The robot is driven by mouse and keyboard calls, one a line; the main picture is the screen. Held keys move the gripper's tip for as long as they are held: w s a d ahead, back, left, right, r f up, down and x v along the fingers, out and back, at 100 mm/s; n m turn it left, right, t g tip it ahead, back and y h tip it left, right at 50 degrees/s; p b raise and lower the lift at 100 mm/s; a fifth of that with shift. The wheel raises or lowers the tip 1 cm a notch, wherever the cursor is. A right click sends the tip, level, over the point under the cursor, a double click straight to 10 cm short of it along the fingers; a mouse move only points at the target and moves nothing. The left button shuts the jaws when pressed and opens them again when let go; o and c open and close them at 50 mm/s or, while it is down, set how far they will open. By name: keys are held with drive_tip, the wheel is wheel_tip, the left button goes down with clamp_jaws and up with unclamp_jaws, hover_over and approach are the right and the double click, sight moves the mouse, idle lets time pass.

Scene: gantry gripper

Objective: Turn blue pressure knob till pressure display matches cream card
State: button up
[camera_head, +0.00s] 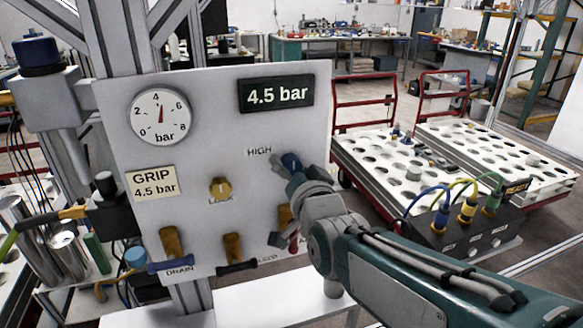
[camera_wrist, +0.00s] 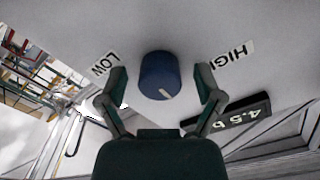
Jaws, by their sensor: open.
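The blue pressure knob (camera_wrist: 160,75) shows in the wrist view between the fingers of my gripper (camera_wrist: 161,90), with clear gaps on both sides. Its white pointer line is toward the lower right of its face in that view. In the head view the knob (camera_head: 291,161) is partly hidden by my gripper (camera_head: 290,180), below the HIGH label. The pressure display (camera_head: 276,94) reads 4.5 bar. The cream card (camera_head: 153,184) reads GRIP 4.5 bar. My gripper is open and around the knob, apart from it.
A round dial gauge (camera_head: 160,116) sits at the panel's upper left, its needle near 4. A dark connector box (camera_head: 463,235) with cables stands right.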

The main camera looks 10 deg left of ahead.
drive_tip(key=v, duration=1.2)
drive_tip(key=shift+f, duration=0.15)
drive_tip(key=s+d+f+g+h, duration=0.4)
drive_tip(key=s+d+f, duration=0.1)
drive_tip(key=d, duration=0.5)
drive_tip(key=s+d+f+g+h, duration=0.5)
drive_tip(key=d+f, duration=0.3)
drive_tip(key=d, duration=0.3)
drive_tip(key=shift+f+g+h, duration=0.3)
idle(0.6)
